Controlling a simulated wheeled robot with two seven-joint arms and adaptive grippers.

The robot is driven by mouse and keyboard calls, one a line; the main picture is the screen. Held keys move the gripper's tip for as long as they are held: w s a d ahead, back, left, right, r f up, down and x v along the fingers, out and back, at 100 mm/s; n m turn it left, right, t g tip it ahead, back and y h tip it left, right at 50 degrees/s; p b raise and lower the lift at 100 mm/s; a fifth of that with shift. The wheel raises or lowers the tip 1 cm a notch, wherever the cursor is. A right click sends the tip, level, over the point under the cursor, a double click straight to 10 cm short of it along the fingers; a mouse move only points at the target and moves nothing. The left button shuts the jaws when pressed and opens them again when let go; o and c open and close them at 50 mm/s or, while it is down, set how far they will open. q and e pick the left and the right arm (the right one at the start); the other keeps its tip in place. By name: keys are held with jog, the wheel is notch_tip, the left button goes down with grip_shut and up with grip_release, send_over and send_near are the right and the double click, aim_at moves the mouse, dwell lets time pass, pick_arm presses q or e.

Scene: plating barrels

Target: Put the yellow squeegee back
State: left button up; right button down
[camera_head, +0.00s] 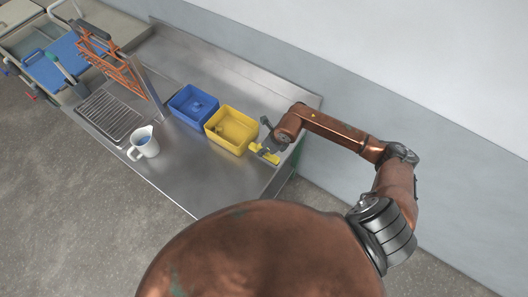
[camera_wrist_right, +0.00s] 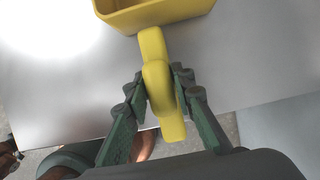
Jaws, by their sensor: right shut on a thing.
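The yellow squeegee (camera_head: 264,153) is just right of the yellow bin (camera_head: 224,144), near the right end of the steel counter. My right gripper (camera_head: 272,147) is shut on it. In the right wrist view the squeegee (camera_wrist_right: 156,75) sits between the green fingers of the gripper (camera_wrist_right: 161,90). Its far end comes close to the rim of the yellow bin (camera_wrist_right: 155,20); I cannot tell whether they touch. Its height over the counter is also unclear. My left gripper does not show.
A blue bin (camera_head: 180,112) stands left of the yellow one, each with small things inside. A white jug (camera_head: 147,146) stands farther left, beside a drain grate (camera_head: 110,115) and an orange rack (camera_head: 118,68). The counter's front middle (camera_head: 205,175) is clear. A wall runs behind.

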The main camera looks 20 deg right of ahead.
jog(key=shift+w+d+f, duration=0.1)
jog(key=shift+w+f, duration=0.05)
jog(key=shift+f, duration=0.05)
jog(key=shift+f+p, duration=0.4)
jog(key=shift+f, duration=1.2)
jog(key=c, duration=1.7)
grip_release()
jog(key=shift+o, duration=0.2)
jog(key=b+v, duration=0.1)
jog(key=v, duration=1.1)
jog(key=shift+d, duration=0.15)
